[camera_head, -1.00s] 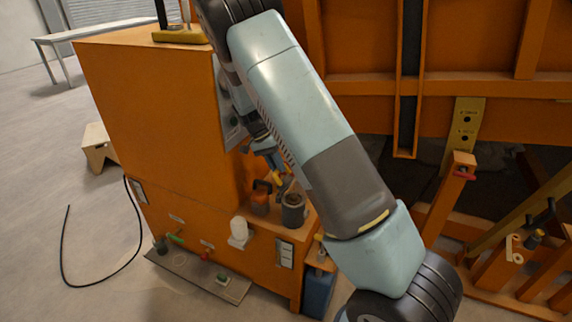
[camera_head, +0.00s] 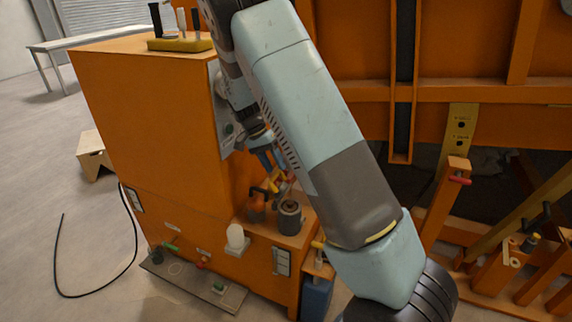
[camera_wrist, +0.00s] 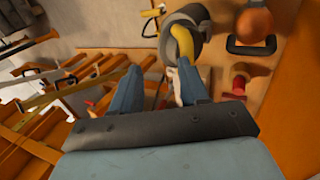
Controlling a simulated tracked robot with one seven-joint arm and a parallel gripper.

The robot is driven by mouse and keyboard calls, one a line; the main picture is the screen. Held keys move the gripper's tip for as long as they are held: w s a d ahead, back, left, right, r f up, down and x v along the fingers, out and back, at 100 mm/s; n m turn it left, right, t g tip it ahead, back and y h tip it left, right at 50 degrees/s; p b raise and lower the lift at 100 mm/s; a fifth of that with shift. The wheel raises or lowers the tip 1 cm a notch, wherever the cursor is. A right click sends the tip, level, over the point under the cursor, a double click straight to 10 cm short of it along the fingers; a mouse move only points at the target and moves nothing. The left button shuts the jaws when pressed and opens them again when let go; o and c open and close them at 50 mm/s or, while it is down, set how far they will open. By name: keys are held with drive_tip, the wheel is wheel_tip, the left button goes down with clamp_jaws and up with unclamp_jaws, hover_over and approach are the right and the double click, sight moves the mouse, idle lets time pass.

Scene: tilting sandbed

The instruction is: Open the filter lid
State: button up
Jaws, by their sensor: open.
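A grey cylindrical canister (camera_head: 289,219) with a dark top, which looks like the filter, stands on the ledge of the orange cabinet. In the wrist view a grey round body (camera_wrist: 187,32), probably the same canister, has a curved yellow piece (camera_wrist: 184,45) across it. I cannot tell whether this yellow piece belongs to the lid, or whether the lid is shut. My gripper (camera_wrist: 157,76) is open, its two blue fingers apart with nothing clearly held between them. The yellow piece lies just beyond the right fingertip. In the head view my gripper (camera_head: 266,158) is above the ledge, partly hidden by my arm.
An orange rounded part (camera_wrist: 254,24) and a black handle (camera_wrist: 251,46) lie beside the canister. A red knob (camera_wrist: 239,80) is to the right of the fingers. A white container (camera_head: 236,238) is on the cabinet front. Orange frame beams (camera_head: 453,205) stand at right.

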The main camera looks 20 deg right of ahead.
drive_tip(key=s+d+r, duration=0.1)
drive_tip(key=s+r, duration=0.6)
drive_tip(key=s, duration=0.5)
drive_tip(key=shift+r, duration=0.3)
drive_tip(key=shift+d, duration=0.15)
